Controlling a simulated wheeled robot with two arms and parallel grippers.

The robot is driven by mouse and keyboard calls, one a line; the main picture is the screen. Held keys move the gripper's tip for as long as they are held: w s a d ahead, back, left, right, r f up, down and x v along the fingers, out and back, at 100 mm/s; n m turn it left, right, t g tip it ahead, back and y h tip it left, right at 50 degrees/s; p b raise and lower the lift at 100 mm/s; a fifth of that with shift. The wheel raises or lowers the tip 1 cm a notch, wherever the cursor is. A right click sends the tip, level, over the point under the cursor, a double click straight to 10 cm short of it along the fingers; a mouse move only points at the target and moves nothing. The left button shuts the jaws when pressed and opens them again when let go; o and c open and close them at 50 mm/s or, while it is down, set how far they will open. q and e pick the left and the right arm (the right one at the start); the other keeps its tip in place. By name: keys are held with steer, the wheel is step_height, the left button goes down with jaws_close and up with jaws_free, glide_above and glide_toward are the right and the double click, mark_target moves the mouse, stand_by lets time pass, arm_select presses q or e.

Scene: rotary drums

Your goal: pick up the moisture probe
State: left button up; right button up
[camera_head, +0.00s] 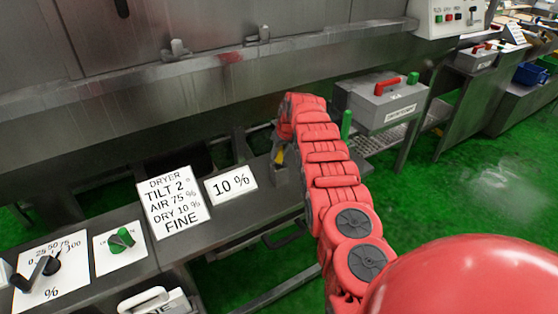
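My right arm is red and reaches in from the lower right across the metal bench. Its dark gripper (279,158) points down at the bench's far right end, just right of the 10 % card. A small yellow piece (279,155) shows at the gripper. It may be part of the moisture probe, but it is too small and too covered to be sure. Whether the fingers are open or shut on it cannot be seen. My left gripper is out of view.
The bench (225,220) carries a dryer card (173,201), a 10 % card (231,183), a green knob (121,240) and a black lever (32,274). A grey box with a red handle (386,84) stands right of my arm. Green floor (480,180) is clear at right.

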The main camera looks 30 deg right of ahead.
jaws_close()
steer(key=shift+r, duration=0.15)
steer(key=shift+r, duration=0.55)
step_height(320, 180, up, 7)
steer(key=shift+f, duration=0.2)
steer(key=shift+r+p, duration=0.75)
steer(key=shift+p, duration=0.25)
steer(key=shift+r+p, duration=0.4)
steer(key=shift+p, duration=0.05)
